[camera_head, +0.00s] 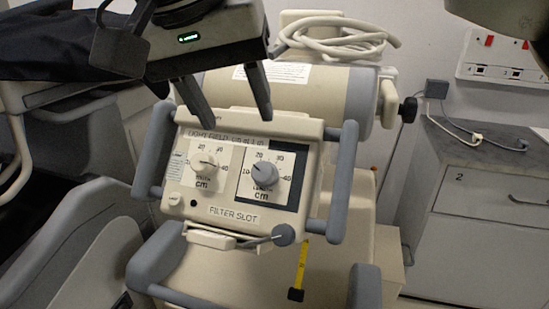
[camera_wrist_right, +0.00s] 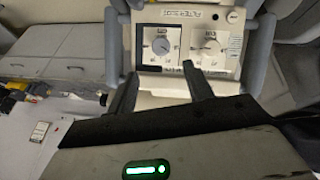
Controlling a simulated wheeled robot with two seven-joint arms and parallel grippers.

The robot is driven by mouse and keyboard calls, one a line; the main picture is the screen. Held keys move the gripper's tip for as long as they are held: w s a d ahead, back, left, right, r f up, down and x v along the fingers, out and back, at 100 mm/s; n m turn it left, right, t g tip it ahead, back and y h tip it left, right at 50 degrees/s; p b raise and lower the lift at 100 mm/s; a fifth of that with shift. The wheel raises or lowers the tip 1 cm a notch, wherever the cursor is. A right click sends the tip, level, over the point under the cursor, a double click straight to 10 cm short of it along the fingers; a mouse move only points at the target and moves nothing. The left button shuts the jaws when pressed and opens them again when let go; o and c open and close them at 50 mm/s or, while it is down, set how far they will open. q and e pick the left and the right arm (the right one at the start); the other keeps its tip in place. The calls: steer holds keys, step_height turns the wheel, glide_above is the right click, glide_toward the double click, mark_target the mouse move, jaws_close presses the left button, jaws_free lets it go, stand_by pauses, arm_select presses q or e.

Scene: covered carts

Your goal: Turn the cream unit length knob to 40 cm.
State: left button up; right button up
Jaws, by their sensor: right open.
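The cream unit (camera_head: 248,122) carries two dial knobs on its front panel. The left knob (camera_head: 204,161) is cream on a white plate. The right knob (camera_head: 264,174) is grey on a white plate with a dark surround; its small label seems to read LENGTH. Both scales run from 10 at left to 40 at right; the settings are too small to read. My right gripper (camera_head: 238,120) is open and empty, its fingers in front of the panel's top edge, above the knobs. In the right wrist view, the gripper (camera_wrist_right: 160,70) points at the grey knob (camera_wrist_right: 160,46).
Grey side handles (camera_head: 343,180) flank the panel. A grey ball-ended lever (camera_head: 284,235) and yellow tape (camera_head: 300,265) hang below. A coiled pale hose (camera_head: 335,40) lies on top. A drawer cabinet (camera_head: 480,195) stands at right.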

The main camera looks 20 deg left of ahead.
mark_target(261, 170)
steer(key=x, duration=1.1)
steer(key=c, duration=1)
